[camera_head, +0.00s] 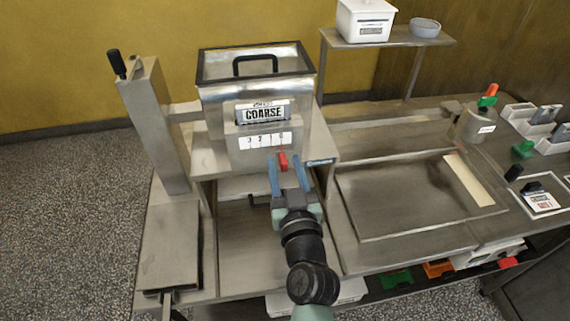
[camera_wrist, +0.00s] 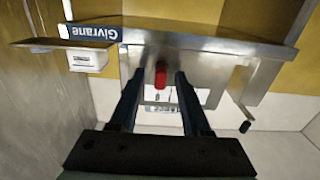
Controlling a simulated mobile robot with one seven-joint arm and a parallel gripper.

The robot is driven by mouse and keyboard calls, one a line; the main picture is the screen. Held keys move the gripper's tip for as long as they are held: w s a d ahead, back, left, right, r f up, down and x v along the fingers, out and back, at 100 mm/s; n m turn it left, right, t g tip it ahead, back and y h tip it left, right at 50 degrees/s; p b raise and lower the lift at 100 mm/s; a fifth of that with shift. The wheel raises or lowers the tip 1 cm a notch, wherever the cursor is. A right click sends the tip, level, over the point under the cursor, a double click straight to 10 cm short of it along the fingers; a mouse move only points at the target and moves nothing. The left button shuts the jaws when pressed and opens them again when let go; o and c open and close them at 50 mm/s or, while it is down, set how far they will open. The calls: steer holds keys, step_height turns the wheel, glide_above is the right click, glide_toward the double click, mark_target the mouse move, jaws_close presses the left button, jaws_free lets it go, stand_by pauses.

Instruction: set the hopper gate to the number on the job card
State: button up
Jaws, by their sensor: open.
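The steel hopper (camera_head: 215,98) with a black-framed lid and a COARSE label stands at the centre left. A white number scale (camera_head: 264,140) on its front appears to read 3, 2, 1, 0 from left to right. The red gate knob (camera_head: 283,162) is below the scale's right end, by the 0. My gripper (camera_head: 284,160) is open, its blue fingers on either side of the knob. In the wrist view the red knob (camera_wrist: 160,76) shows between the fingertips, with gaps at both sides. A likely job card (camera_head: 542,202) lies at far right; its text is too small to read.
A shallow tray (camera_head: 400,195) is right of the hopper. A steel post with a black handle (camera_head: 155,120) stands to its left. A shelf (camera_head: 390,38) behind holds a white tub (camera_head: 365,20) and a grey bowl (camera_head: 425,27). White bins (camera_head: 535,125) sit at far right.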

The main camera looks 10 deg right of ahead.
jaws_close()
stand_by(1.4)
